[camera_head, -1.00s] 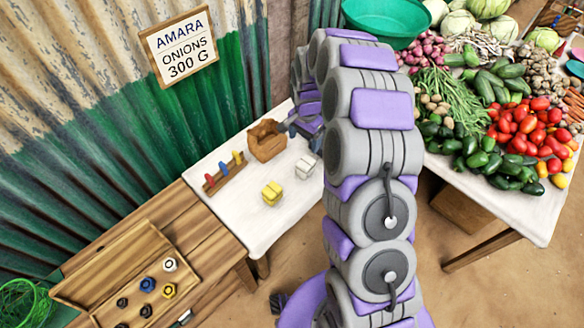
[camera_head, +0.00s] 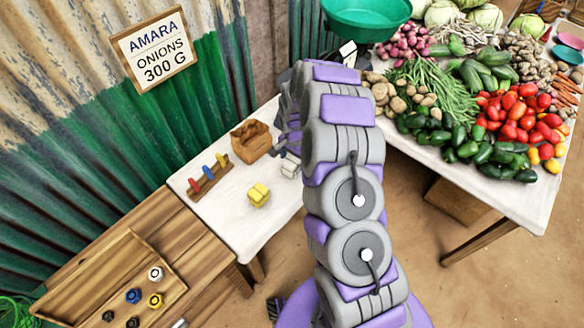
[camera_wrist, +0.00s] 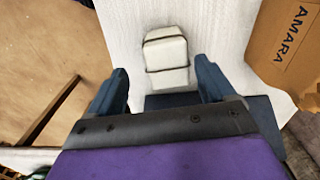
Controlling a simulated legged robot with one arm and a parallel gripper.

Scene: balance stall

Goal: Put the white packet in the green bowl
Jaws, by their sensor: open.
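The white packet (camera_head: 290,165) lies on the white table, partly hidden by my arm in the head view. In the wrist view the packet (camera_wrist: 167,62) shows as a white block with dark bands. My gripper (camera_wrist: 161,80) is open and empty, with one dark blue finger on each side of the packet's near end. I cannot tell whether the fingers touch it. The green bowl (camera_head: 366,14) is at the top of the head view, beyond my arm, cut by the frame edge.
A yellow packet (camera_head: 258,194), a rack with coloured pegs (camera_head: 209,174) and a brown box (camera_head: 251,141) stand on the white table. A wooden tray (camera_head: 60,287) with knobs is at lower left. A vegetable table (camera_head: 497,208) fills the right.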

